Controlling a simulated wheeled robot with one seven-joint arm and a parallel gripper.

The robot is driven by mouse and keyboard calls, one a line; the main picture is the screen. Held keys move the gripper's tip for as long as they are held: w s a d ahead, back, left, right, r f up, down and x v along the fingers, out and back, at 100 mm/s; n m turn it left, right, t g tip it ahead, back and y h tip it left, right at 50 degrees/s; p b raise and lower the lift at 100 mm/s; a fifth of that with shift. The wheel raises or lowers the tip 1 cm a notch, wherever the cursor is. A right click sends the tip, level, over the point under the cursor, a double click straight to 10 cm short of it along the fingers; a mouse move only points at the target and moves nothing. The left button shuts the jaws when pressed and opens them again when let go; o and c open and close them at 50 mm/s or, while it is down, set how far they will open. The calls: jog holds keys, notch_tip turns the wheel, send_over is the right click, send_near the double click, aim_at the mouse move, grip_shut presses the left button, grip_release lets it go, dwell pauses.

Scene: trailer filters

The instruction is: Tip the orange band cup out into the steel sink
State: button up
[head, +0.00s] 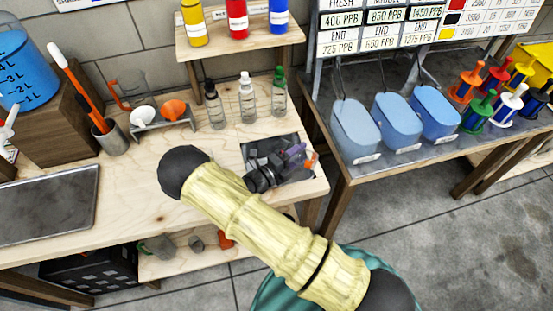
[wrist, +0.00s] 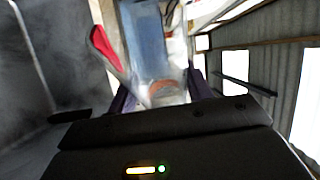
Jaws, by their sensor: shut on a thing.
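My gripper (head: 298,157) is over the grey steel sink (head: 296,140) set in the right part of the wooden bench. It is shut on the orange band cup (head: 311,161), of which only a small orange part shows beyond the fingers in the head view. In the wrist view the clear cup (wrist: 162,92) stands between the purple fingers, blurred, with an orange patch low on it. The wrist picture is turned sideways. I cannot tell the cup's exact tilt or whether anything is left in it. My arm and gripper hide much of the sink.
Bottles with black, white (head: 247,98) and green caps stand behind the sink. A rack with a white and an orange funnel (head: 174,109) and a clear jug (head: 133,90) are further left.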

jog(key=shift+d, duration=0.15)
jog(key=shift+s, duration=0.15)
jog(key=shift+a+f+n, duration=0.1)
jog(key=shift+a+n, duration=0.2)
jog(key=shift+a, duration=0.05)
jog(key=shift+d, duration=0.1)
jog(key=shift+d, duration=0.1)
jog(key=shift+w+a+r+n, duration=0.25)
jog(key=shift+n, duration=0.25)
jog(key=shift+r+n+t+h+p, duration=0.3)
jog(key=shift+n+t+p, duration=0.1)
jog(key=shift+n, duration=0.1)
jog(key=shift+a, duration=0.1)
jog(key=shift+w+a, duration=0.15)
jog(key=shift+w, duration=0.05)
